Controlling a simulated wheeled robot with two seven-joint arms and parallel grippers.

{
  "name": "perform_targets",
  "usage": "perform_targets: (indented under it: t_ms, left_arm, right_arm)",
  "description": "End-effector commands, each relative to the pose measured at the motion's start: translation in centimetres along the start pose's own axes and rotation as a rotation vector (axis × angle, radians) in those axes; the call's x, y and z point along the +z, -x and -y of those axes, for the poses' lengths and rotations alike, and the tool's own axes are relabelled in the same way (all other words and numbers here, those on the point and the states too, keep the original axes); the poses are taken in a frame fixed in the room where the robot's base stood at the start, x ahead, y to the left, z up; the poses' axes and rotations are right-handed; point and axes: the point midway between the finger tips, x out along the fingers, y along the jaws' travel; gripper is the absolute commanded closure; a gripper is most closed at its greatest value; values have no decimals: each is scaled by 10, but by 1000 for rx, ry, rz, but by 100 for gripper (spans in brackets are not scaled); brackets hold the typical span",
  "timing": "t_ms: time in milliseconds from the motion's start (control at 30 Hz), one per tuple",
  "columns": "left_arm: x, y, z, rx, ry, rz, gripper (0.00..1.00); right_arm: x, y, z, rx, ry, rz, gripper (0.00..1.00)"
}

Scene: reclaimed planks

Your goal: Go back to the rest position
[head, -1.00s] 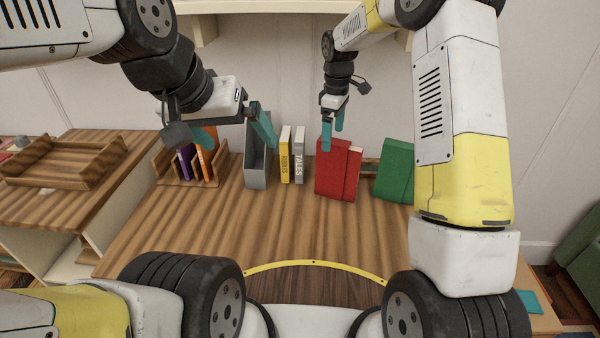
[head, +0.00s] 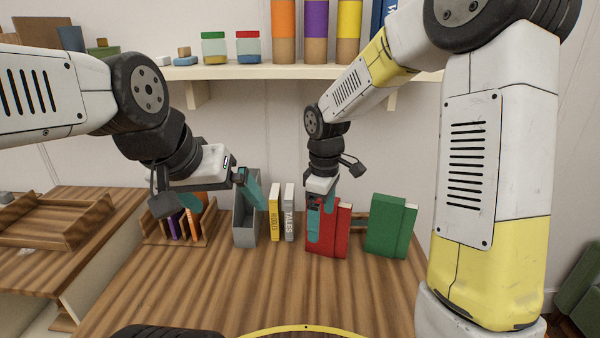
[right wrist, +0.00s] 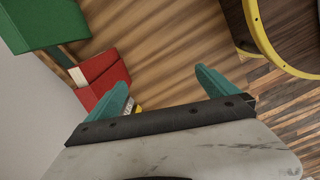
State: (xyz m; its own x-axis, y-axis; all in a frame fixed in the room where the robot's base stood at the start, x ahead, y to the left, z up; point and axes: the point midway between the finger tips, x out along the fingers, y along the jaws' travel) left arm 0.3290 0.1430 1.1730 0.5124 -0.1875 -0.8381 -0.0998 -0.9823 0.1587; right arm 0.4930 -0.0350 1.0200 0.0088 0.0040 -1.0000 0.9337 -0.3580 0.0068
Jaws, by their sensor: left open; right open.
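My left gripper (head: 222,198) is open and empty, its teal fingers spread apart. In the head view it overlaps the wooden sorter on the left and the grey file holder. My right gripper (head: 320,214) points down, open with nothing between its fingers. In the head view its fingers overlap the red books (head: 327,243); the gap to them is hard to judge. In the right wrist view the two teal fingers of my right gripper (right wrist: 161,82) are wide apart, and the red books (right wrist: 103,78) show beyond them.
On the plank desk stand a wooden sorter (head: 203,240), a grey file holder (head: 240,232), a yellow book (head: 275,213), a grey book (head: 289,213) and green books (head: 384,228). A wall shelf (head: 240,73) with jars and bottles hangs above. The desk's front middle is clear.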

Motion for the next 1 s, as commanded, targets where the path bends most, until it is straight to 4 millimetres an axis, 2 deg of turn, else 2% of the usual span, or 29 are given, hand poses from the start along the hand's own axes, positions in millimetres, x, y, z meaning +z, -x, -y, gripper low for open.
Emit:
perform_targets:
  t_ms: [267,500,800,1000]
  left_arm:
    - [0,0,0,0,0,0,2]
    - [0,0,0,0,0,0,2]
    - [0,0,0,0,0,0,2]
    - [0,0,0,0,0,0,2]
  right_arm:
    - [47,67,15,89,-294,-112,2]
    - [96,116,46,149,-612,-260,2]
    - [142,149,92,176,-968,-473,2]
    - [156,154,110,169,-1094,-560,2]
